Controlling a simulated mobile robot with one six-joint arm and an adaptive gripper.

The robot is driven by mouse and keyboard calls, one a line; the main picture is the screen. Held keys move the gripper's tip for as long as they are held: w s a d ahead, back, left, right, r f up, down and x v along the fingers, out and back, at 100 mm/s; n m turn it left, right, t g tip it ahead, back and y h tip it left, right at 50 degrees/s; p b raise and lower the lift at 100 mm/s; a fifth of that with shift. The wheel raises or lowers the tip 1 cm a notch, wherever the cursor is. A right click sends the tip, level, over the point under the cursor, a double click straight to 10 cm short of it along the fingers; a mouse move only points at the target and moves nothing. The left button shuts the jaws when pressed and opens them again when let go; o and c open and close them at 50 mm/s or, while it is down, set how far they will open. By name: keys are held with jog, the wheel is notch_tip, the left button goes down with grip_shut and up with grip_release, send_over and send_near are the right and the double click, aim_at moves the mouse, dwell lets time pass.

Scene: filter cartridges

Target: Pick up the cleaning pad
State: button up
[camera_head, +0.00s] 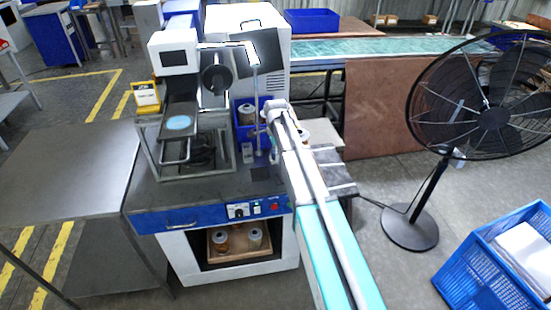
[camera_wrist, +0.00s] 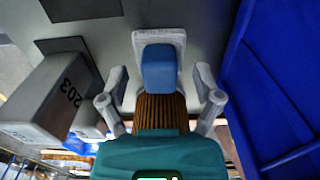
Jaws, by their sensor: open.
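My gripper (camera_wrist: 159,82) is open, with one grey finger on the left and one on the right in the wrist view. Between the fingertips is a small blue block (camera_wrist: 158,68) with a pale grey backing; it looks like the cleaning pad, but I cannot be sure. A brown ribbed piece (camera_wrist: 160,112) shows just below it, partly hidden by my gripper's teal body. I see no finger touching the block. In the head view my gripper (camera_head: 268,140) is low over the right side of the machine's bench (camera_head: 190,192), and its fingertips are unclear.
A blue bin (camera_head: 240,135) with cartridges stands beside my gripper; its wall fills the right of the wrist view (camera_wrist: 275,80). A pale box marked 203 (camera_wrist: 48,95) is on the left. The press (camera_head: 178,60) with a pale blue disc (camera_head: 178,122) stands left. A fan (camera_head: 490,118) stands right.

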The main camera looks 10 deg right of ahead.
dwell(0.3)
grip_shut()
dwell(0.5)
notch_tip(320, 180, up, 10)
jog(key=p, duration=1)
dwell(0.5)
